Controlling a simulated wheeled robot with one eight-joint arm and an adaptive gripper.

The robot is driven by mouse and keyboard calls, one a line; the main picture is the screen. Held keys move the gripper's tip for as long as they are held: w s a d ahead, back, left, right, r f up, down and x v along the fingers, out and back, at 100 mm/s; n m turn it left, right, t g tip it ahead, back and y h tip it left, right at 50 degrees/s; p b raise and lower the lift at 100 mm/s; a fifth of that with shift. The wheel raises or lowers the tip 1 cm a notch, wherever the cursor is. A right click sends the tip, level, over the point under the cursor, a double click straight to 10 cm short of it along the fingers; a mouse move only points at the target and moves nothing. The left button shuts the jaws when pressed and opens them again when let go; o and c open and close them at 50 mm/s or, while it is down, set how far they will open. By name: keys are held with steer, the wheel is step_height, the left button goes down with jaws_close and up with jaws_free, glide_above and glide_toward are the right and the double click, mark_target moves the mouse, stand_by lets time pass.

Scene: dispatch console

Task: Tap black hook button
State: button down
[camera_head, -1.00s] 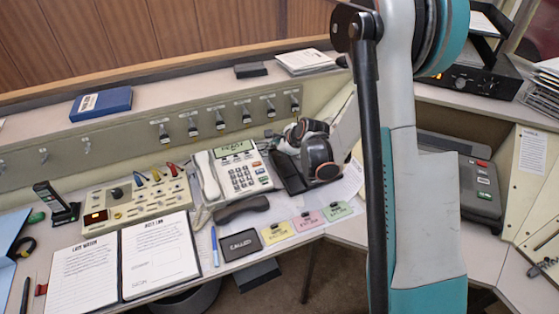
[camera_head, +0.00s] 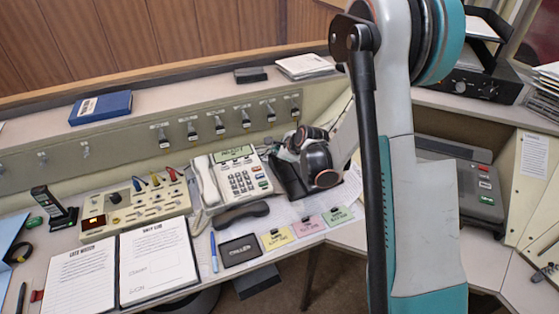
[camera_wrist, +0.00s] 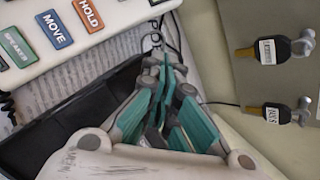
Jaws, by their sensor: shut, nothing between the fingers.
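My gripper (camera_head: 284,150) is over the counter just right of the white desk phone (camera_head: 240,181), beside a flat black base (camera_head: 288,182). In the wrist view my gripper's teal fingers (camera_wrist: 166,66) are together and empty. The black base (camera_wrist: 65,125) lies left of them there, with the white phone's keys SPEAKER, MOVE and HOLD above it. I cannot make out a separate black hook button; my wrist covers part of the base. A loose black handset (camera_head: 241,213) lies in front of the white phone.
A panel with several hanging key tags (camera_head: 218,124) runs behind the phone. A control box (camera_head: 135,205), an open binder (camera_head: 157,262) and coloured cards (camera_head: 308,225) lie around. My arm hides part of the right side.

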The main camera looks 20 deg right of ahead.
mark_target(279, 164)
steer(key=shift+f, duration=0.1)
stand_by(0.5)
steer(key=shift+f+b, duration=0.35)
steer(key=shift+b, duration=0.15)
steer(key=shift+w+f+b, duration=0.1)
steer(key=shift+f+b, duration=0.25)
steer(key=shift+f, duration=0.15)
stand_by(0.7)
steer(key=shift+r, duration=0.15)
stand_by(0.3)
steer(key=shift+r+p, duration=0.55)
steer(key=shift+r, duration=0.2)
steer(key=shift+s+r+p, duration=0.25)
steer(key=shift+r+p, duration=0.5)
steer(key=shift+r, duration=0.45)
steer(key=shift+s+r+p, duration=0.2)
steer(key=shift+r+p, duration=0.5)
steer(key=shift+r, duration=0.55)
